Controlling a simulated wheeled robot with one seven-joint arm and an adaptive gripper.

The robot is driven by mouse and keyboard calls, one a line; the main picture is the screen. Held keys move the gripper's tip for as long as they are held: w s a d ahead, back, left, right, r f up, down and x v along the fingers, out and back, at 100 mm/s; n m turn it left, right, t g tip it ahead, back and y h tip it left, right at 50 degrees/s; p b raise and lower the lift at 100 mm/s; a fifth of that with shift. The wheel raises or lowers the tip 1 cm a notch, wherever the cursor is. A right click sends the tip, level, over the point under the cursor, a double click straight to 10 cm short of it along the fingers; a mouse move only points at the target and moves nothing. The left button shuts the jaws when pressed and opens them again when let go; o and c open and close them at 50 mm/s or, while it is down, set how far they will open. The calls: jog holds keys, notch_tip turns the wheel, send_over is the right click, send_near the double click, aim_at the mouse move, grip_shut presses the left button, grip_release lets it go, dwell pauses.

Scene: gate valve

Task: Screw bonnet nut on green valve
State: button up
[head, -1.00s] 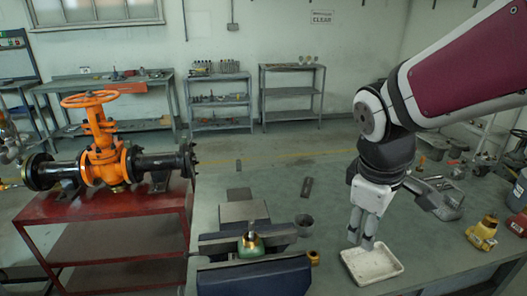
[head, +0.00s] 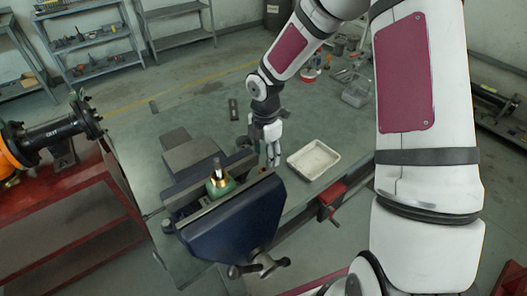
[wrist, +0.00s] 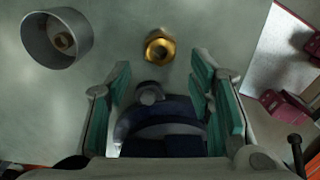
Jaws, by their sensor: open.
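The green valve (head: 219,185) is clamped in the blue vise (head: 225,225). A brass part sits on top of it and a pale stem stands up from that. A hexagonal brass nut (wrist: 159,48) lies on the bench in the wrist view, with its hole facing up. My gripper (head: 272,160) points down at the right of the vise. In the wrist view my gripper (wrist: 160,72) is open and empty. The nut lies just ahead of the gap between its two green-padded fingers, apart from both. In the head view the nut is largely hidden near my fingers.
A grey cup (wrist: 57,40) with a small part inside stands left of the nut in the wrist view. A white tray (head: 313,160) lies right of my gripper. The vise jaws are close on the left. Red hardware (head: 328,198) is at the bench edge.

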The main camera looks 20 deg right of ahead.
jog(key=shift+w+d+f+b, duration=0.1)
jog(key=shift+f+b, duration=1.5)
jog(key=shift+f, duration=0.55)
jog(key=shift+f+b, duration=0.5)
jog(key=shift+f, duration=0.75)
jog(key=c, duration=1.1)
jog(key=shift+r, duration=0.1)
